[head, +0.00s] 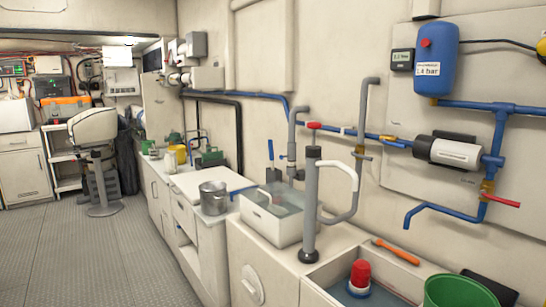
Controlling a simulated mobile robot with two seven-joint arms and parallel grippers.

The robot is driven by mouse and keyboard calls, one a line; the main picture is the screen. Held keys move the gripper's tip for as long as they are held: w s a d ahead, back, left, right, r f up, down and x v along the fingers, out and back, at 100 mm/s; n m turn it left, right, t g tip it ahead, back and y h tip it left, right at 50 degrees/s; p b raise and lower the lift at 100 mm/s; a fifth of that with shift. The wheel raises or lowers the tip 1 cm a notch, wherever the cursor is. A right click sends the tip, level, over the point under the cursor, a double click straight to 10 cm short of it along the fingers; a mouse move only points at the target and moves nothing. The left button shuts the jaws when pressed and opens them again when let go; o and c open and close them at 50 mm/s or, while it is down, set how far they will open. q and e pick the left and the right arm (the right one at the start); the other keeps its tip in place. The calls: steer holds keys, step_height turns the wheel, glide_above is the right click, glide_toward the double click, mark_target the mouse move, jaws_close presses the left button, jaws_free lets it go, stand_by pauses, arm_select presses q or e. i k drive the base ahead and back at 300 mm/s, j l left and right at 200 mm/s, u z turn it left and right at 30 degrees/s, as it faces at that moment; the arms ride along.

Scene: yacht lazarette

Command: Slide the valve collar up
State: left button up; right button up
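I cannot tell for certain which part is the valve collar. On the right wall a red-handled valve (500,200) with a brass body sits on the blue pipe (498,130). Another red lever (314,125) is on the blue wall pipe further left. A red cylindrical fitting (360,274) stands upright in the counter recess on a blue-and-white base. Neither gripper shows.
A water-filled white basin (270,226) and steel pot (213,198) stand left of the grey pipe. An orange-handled tool (396,251) lies on the recess edge near a green bucket (458,292). A blue tank (436,60) hangs on the wall. Open floor (80,250) lies left.

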mark_target(291, 155)
steer(key=i+j, duration=0.45)
steer(key=j, duration=0.3)
steer(key=i+j, duration=0.25)
steer(key=i+j+z, duration=0.1)
steer(key=i+j, duration=0.15)
steer(key=j, duration=0.2)
steer(key=i+j, duration=0.2)
steer(key=j, duration=0.2)
steer(key=i+j, duration=0.25)
steer(key=j, duration=0.15)
steer(key=i+j, duration=0.2)
steer(key=j, duration=0.15)
